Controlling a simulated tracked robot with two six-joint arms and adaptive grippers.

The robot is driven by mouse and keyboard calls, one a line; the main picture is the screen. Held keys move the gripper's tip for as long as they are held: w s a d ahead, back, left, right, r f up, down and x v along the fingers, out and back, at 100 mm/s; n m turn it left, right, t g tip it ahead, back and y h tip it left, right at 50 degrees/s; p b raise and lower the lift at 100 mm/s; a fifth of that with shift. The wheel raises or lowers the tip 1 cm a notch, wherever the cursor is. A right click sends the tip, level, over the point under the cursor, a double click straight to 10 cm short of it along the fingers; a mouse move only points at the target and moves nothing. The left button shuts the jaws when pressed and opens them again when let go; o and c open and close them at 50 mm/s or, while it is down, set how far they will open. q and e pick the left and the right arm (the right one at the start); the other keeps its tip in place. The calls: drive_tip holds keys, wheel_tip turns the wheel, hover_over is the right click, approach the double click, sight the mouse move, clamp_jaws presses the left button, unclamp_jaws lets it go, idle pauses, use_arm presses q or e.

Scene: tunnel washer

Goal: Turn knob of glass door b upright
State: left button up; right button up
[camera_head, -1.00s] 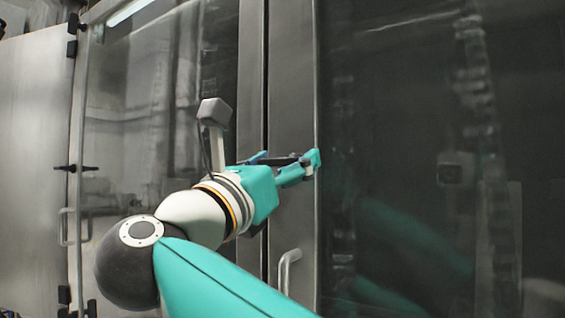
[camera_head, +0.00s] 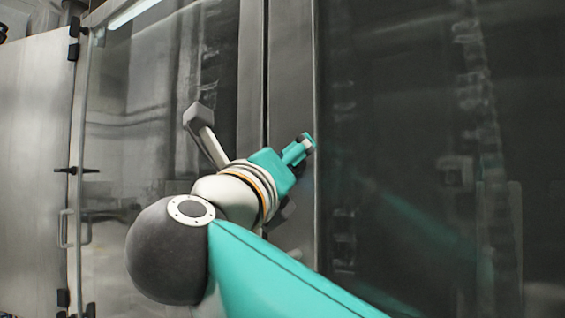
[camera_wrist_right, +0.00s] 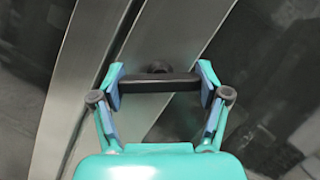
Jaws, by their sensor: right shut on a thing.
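The knob (camera_wrist_right: 160,84) is a dark bar with a round hub behind it, on the metal frame of the glass door. In the right wrist view it lies level across the picture, between the two blue-padded fingertips of my right gripper (camera_wrist_right: 158,86), which is shut on its ends. The door frame's edges run slanted there, so the bar stands at an angle to them. In the head view my right gripper (camera_head: 305,145) is at the metal frame and its wrist hides the knob. My left gripper is not in view.
A dark glass panel (camera_head: 430,120) fills the right, with reflections of my arm. Another glass door (camera_head: 150,110) is at left, with a small dark knob (camera_head: 78,170) and a bar handle (camera_head: 68,228) at its edge. My right arm covers the lower middle.

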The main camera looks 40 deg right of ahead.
drive_tip(key=n+y, duration=0.1)
drive_tip(key=n, duration=0.1)
drive_tip(key=n+p, duration=0.1)
drive_tip(key=n, duration=0.1)
drive_tip(key=shift+a+r+t+y, duration=0.1)
drive_tip(key=shift+r+t+y, duration=0.05)
drive_tip(key=shift+t+y, duration=0.25)
drive_tip(key=shift+n+y+p, duration=0.4)
drive_tip(key=shift+n+p, duration=0.45)
drive_tip(key=shift+n, duration=0.15)
drive_tip(key=n+y+p, duration=0.1)
drive_tip(key=n+p, duration=0.3)
drive_tip(key=shift+n+y, duration=0.4)
drive_tip(key=shift+n+g+y+p, duration=0.3)
drive_tip(key=shift+n+p, duration=0.7)
drive_tip(key=shift+p, duration=0.15)
drive_tip(key=shift+f, duration=0.25)
drive_tip(key=o, duration=1.2)
drive_tip(key=shift+w, duration=0.15)
drive_tip(key=shift+c, duration=0.2)
